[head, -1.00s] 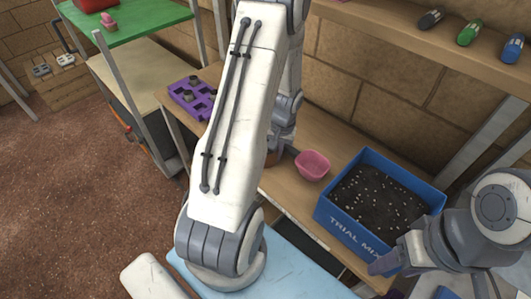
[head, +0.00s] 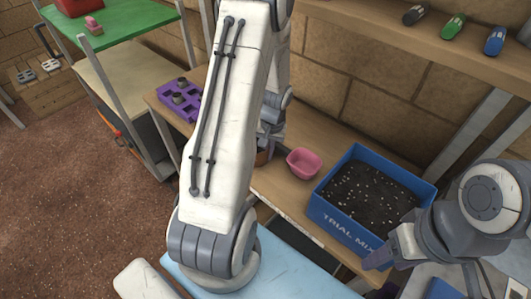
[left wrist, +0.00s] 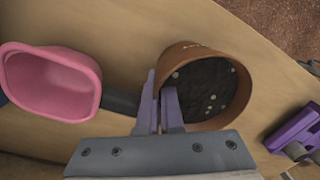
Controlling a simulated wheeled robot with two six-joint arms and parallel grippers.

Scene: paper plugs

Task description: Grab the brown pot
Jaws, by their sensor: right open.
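The brown pot (left wrist: 225,60), round and filled with dark soil with pale specks, is at the upper middle of the left wrist view. In the head view only a sliver of the pot (head: 263,157) shows behind my left arm. My left gripper (left wrist: 161,106) has its purple fingers close together at the pot's rim, one inside and one outside. It looks shut on the pot's wall. Its fingers are hidden in the head view. My right gripper (head: 385,268) is open and empty in front of the blue box.
A pink bowl (head: 304,163) stands right beside the pot. The blue "TRIAL MIX" box (head: 345,232) of soil is to its right. A purple tray (head: 178,98) lies left on the wooden bench (head: 283,196). Small bottle-like items (head: 453,27) sit on the upper shelf.

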